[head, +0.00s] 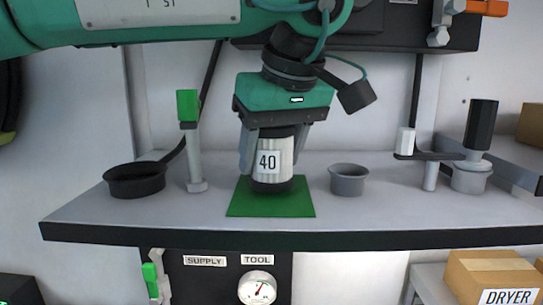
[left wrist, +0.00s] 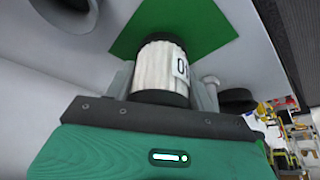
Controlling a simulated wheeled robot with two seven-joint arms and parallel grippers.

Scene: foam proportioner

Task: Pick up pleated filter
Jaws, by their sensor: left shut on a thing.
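The pleated filter (head: 271,176) is a pale ribbed cylinder with dark end caps and a label reading 40. In the head view it stands upright over the green mat (head: 236,205) on the grey shelf. My left gripper (head: 272,160) comes down from above with its two fingers on either side of the filter, shut on it. The left wrist view shows the filter (left wrist: 160,66) between the fingers, with the green mat (left wrist: 205,25) beyond it. I cannot tell whether the filter's base touches the mat. My right gripper is not in view.
On the shelf (head: 110,217), a black ring holder (head: 136,181) and a green-topped post (head: 192,140) stand left. A grey cup (head: 348,180) stands right of the mat, and a black cylinder on a grey fitting (head: 481,130) farther right. Below are a gauge (head: 257,288) and boxes (head: 490,270).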

